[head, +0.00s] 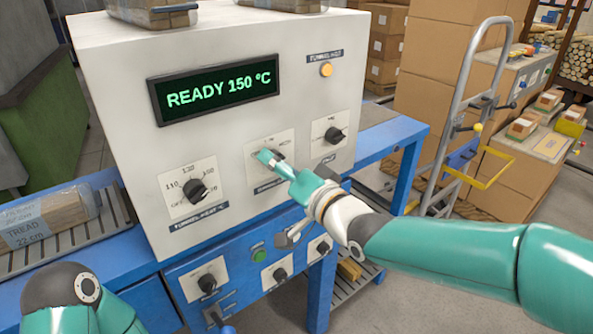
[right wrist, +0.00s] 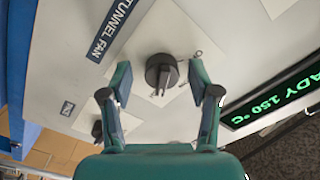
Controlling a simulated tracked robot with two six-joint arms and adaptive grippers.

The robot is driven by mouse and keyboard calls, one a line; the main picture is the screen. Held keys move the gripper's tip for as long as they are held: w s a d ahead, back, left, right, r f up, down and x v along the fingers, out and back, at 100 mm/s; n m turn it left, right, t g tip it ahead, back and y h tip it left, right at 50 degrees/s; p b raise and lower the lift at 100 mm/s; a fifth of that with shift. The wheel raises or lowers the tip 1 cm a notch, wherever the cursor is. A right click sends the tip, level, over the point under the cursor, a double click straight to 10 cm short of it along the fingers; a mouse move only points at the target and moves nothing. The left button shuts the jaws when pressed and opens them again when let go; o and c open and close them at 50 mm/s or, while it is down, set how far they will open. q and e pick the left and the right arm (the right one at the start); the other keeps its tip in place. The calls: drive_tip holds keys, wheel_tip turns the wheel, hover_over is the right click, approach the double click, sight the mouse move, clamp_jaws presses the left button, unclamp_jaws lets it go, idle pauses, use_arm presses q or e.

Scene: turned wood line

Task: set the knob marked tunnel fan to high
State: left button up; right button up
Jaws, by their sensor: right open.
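The tunnel fan knob (right wrist: 162,72) is dark and round with a raised grip, on a pale square plate. Its label, TUNNEL FAN (right wrist: 112,28), reads clearly in the right wrist view. In the head view it is the middle knob of the machine's front, mostly hidden by my right gripper (head: 270,162). My right gripper is open in the right wrist view (right wrist: 160,85), with one finger on each side of the knob and visible gaps between. The marks on the plate are too small to read, so I cannot tell the setting. My left gripper is out of view.
The heat knob (head: 195,190) is left of the middle knob, and another knob (head: 333,135) is to its right. The display (head: 215,90) reads READY 150 °C. An amber lamp (head: 326,70) is above. A hand truck (head: 462,110) stands at right.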

drive_tip(key=v, duration=1.2)
